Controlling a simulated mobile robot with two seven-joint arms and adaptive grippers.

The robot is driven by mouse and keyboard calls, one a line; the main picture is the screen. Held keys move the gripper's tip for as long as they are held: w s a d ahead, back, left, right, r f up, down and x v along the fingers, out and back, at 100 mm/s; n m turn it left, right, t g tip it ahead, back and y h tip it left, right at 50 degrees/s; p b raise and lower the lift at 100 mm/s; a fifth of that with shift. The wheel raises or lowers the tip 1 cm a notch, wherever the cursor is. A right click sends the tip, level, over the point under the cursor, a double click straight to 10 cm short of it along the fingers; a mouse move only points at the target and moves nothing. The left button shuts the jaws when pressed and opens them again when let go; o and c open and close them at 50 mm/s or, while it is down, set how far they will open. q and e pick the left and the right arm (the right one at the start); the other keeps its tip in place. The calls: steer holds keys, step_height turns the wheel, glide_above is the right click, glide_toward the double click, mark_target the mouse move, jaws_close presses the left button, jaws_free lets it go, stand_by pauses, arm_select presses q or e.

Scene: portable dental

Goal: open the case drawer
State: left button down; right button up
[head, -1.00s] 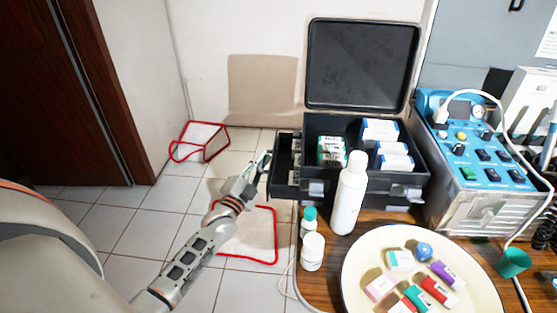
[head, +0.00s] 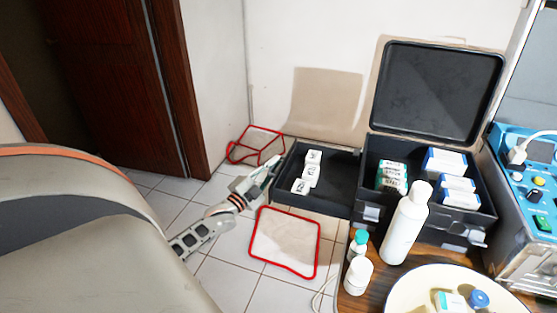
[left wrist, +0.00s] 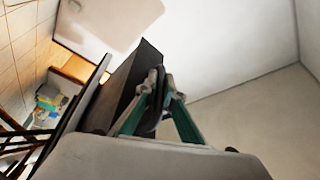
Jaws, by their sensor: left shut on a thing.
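The dark case (head: 385,148) stands on the table with its lid (head: 440,90) raised. Its drawer (head: 332,192) sticks far out of the left side, over the floor, with a few small white boxes (head: 308,172) inside. My left gripper (head: 272,172) is at the drawer's outer left end, shut on it; the exact contact is partly hidden in the head view. In the left wrist view, the fingers (left wrist: 155,100) close at the dark drawer's end (left wrist: 125,85). My right gripper is not in view.
White bottles (head: 405,225) stand in front of the case, and a round tray (head: 405,290) is at the front right. A blue control unit (head: 535,185) is at the right. Red-edged shapes (head: 285,243) lie on the tiled floor below the drawer.

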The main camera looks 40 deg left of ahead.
arm_select(q)
steer(key=c, duration=2.4)
jaws_free()
steer(key=shift+c, duration=0.2)
steer(key=v, duration=1.2)
steer(key=shift+f, duration=0.1)
